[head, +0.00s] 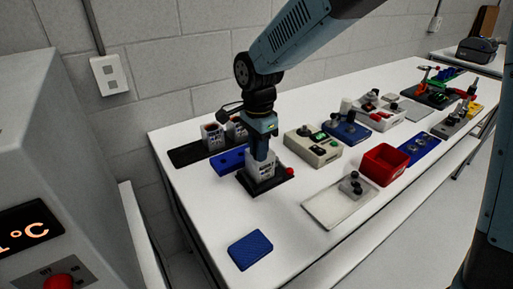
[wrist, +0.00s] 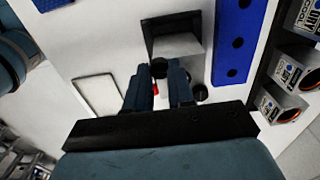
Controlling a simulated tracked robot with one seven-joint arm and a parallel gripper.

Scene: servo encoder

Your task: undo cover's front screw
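My gripper (head: 262,158) points down over a small pale boxy unit (head: 261,170) on a black base plate (head: 277,189). In the wrist view its two fingers (wrist: 162,78) stand apart, with a gap between them. A dark round part shows near the fingertips, and a red piece lies in the gap; neither looks clamped. A grey block in a black frame (wrist: 160,42) lies just beyond the tips. The front screw of the cover is not clearly visible; the fingers and the small scale hide it. I cannot tell whether the fingers touch the unit.
A red knob (head: 289,171) stands at the base's right edge. A blue holed block (head: 229,159) and a black tray (head: 188,153) with printed cups are close behind. A red bin (head: 383,165), a pale tray (head: 327,209) and a blue pad (head: 250,250) surround clear front table.

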